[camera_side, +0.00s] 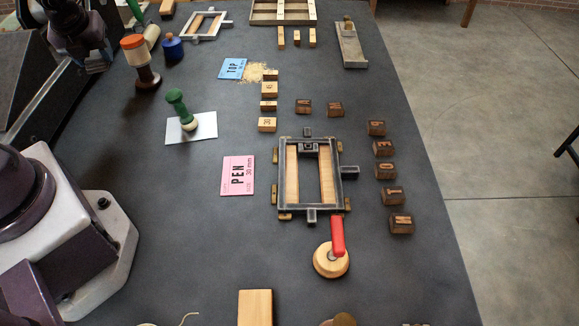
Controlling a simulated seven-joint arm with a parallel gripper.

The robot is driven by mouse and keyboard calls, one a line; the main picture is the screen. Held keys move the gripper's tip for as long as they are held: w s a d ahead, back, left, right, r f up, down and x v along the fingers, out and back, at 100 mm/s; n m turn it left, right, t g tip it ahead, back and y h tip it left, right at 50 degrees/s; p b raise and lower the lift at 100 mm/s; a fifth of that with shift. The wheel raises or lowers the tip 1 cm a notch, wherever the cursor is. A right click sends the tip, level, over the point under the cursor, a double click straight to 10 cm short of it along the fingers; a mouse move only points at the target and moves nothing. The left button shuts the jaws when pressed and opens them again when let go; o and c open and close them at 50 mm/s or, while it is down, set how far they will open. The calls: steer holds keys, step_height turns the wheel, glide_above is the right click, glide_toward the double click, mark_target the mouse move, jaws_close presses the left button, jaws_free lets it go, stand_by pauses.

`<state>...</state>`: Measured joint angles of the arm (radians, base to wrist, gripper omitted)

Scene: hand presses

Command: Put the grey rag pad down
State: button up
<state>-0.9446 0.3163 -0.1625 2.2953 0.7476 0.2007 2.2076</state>
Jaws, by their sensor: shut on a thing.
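My gripper (95,60) is at the upper left, dark and partly cut off by the top edge. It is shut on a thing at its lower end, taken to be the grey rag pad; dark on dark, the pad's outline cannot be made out. It hangs over the left side of the dark bench, left of the orange-and-white topped handle. Whether the pad touches the bench cannot be told.
Close by stand the orange-and-white topped handle (139,62) and a blue pot (173,48).

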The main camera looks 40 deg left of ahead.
steer(key=shift+r, duration=1.35)
steer(key=w+d+m+t+h, duration=0.1)
steer(key=w+d+m, duration=0.4)
steer(key=d, duration=0.4)
steer(key=w+d+m+h, duration=0.1)
steer(key=w+d+m, duration=0.1)
steer(key=w+d, duration=0.65)
steer(key=w+d+m+t+h, duration=0.1)
steer(key=w+d+m, duration=0.3)
steer(key=d, duration=0.7)
steer(key=s+d+m+g+h, duration=0.15)
steer(key=s+d+m, duration=0.35)
steer(key=d, duration=1.2)
steer(key=s+d+m+h, duration=0.3)
steer(key=s+d+m, duration=0.2)
steer(key=d, duration=1.2)
glide_toward(431, 278)
steer(key=shift+w+d+f, duration=0.3)
steer(key=shift+d+f, duration=0.1)
steer(key=shift+f, duration=0.15)
steer(key=shift+w+d+f, duration=0.35)
steer(key=shift+d+f, duration=0.05)
steer(key=shift+f, duration=0.15)
steer(key=shift+w+d+f, duration=0.1)
steer(key=shift+d+f, duration=0.05)
steer(key=shift+f, duration=1.55)
